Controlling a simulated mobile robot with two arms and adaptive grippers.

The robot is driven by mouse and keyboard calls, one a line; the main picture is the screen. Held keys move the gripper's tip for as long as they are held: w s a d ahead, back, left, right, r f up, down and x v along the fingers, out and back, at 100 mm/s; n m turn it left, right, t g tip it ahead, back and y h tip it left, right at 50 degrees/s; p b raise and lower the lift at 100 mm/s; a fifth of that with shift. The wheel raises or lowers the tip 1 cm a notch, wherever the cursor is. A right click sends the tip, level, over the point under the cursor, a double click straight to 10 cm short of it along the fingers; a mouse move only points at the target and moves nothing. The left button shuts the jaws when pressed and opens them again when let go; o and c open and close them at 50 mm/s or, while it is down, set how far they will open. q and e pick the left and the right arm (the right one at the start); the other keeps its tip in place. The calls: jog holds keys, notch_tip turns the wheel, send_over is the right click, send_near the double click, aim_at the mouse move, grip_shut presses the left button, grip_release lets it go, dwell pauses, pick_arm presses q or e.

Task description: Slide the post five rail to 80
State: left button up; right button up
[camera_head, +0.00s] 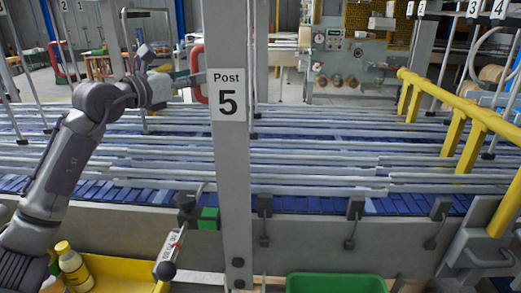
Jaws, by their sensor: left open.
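The grey post marked "Post 5" (228,150) stands upright in the centre of the head view. A red handle (197,75) shows just left of its label, partly hidden behind the post. My left gripper (165,67) is open and empty, a short way left of the red handle; I cannot tell whether they touch. Low on the left of the post are a black clamp (187,207), a green block (208,218) and a slanted pale scale strip (170,247) with a dark knob. The scale's numbers are too small to read. My right gripper is out of view.
A blue conveyor with long pale rails (310,168) runs behind the post. A yellow guard rail (455,110) stands at the right. A yellow tray (110,272) with a bottle (73,265) and a green bin (335,283) lie in front. A control panel (345,52) is behind.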

pick_arm(q)
jog(key=b+v, duration=0.3)
jog(key=v, duration=0.4)
jog(key=shift+b, duration=0.35)
